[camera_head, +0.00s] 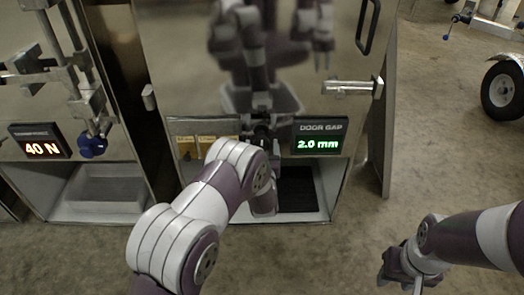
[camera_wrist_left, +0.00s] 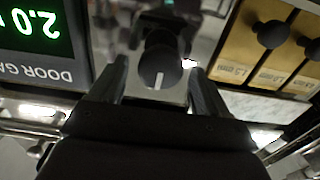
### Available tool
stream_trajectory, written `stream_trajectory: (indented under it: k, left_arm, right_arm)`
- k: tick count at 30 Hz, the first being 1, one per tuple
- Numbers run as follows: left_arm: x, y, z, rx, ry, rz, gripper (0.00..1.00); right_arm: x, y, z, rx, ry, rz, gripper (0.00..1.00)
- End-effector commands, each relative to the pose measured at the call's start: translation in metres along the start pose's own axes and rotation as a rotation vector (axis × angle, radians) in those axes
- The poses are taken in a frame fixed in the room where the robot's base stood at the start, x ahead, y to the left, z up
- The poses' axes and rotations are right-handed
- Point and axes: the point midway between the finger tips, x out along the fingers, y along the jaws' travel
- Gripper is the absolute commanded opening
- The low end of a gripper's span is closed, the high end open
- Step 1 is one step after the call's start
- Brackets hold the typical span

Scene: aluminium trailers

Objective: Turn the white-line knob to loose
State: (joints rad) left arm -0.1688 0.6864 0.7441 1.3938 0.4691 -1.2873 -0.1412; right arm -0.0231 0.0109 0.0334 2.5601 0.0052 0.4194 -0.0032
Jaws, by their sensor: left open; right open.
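The white-line knob (camera_wrist_left: 160,62) is dark and round, with a short white line on its face, in the left wrist view. It sits in a metal housing. My left gripper (camera_wrist_left: 159,76) is open, with one finger on each side of the knob in the picture. I see small gaps at its sides, but cannot tell whether the fingertips reach around it. In the head view my left arm reaches to the cabinet front, and the arm hides the knob. My right gripper (camera_head: 402,274) is low at the right, over the floor, away from the cabinet.
A door gap display (camera_head: 320,137) reading 2.0 mm is right of the left gripper. Yellow labelled plates (camera_wrist_left: 250,58) with dark round knobs are beside the white-line knob. A 40 N display (camera_head: 40,142) and blue knob (camera_head: 92,146) are at left.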

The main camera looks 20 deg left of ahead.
Motion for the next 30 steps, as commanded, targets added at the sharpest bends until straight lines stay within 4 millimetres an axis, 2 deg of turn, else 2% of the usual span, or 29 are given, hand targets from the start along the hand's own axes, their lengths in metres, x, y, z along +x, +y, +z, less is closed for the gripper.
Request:
stream_trajectory:
  k: [9, 11, 12, 14, 15, 23, 30]
  left_arm:
    - [0.0066, -0.0001, -0.0007, 0.0, -0.001, 0.0, 0.76]
    - [0.0065, 0.0, -0.0007, 0.0, -0.001, 0.0, 0.6]
    - [0.0065, 0.0, -0.0007, 0.0, -0.001, 0.0, 0.47]
    - [0.0064, 0.0, -0.0007, 0.0, -0.001, 0.0, 0.27]
    - [0.0064, 0.0, -0.0007, 0.0, -0.001, 0.0, 0.22]
    - [0.0063, -0.0001, -0.0006, -0.02, -0.001, 0.0, 0.22]
    - [0.0064, -0.0008, -0.0008, -0.137, -0.001, 0.0, 0.22]
  right_arm:
    - [0.0019, 0.0, 0.0001, 0.0, 0.0, 0.0, 0.43]
    - [0.0019, 0.0, 0.0001, 0.0, 0.0, 0.0, 0.43]
    - [0.0019, 0.0, 0.0001, 0.0, 0.0, 0.0, 0.43]
    - [0.0019, 0.0, 0.0001, 0.0, 0.0, 0.0, 0.43]
    - [0.0019, 0.0, 0.0001, 0.0, 0.0, 0.0, 0.43]
    - [0.0019, 0.0, 0.0002, 0.0, 0.0, 0.0, 0.43]
    - [0.0016, 0.0, 0.0001, 0.0, 0.0, 0.0, 0.43]
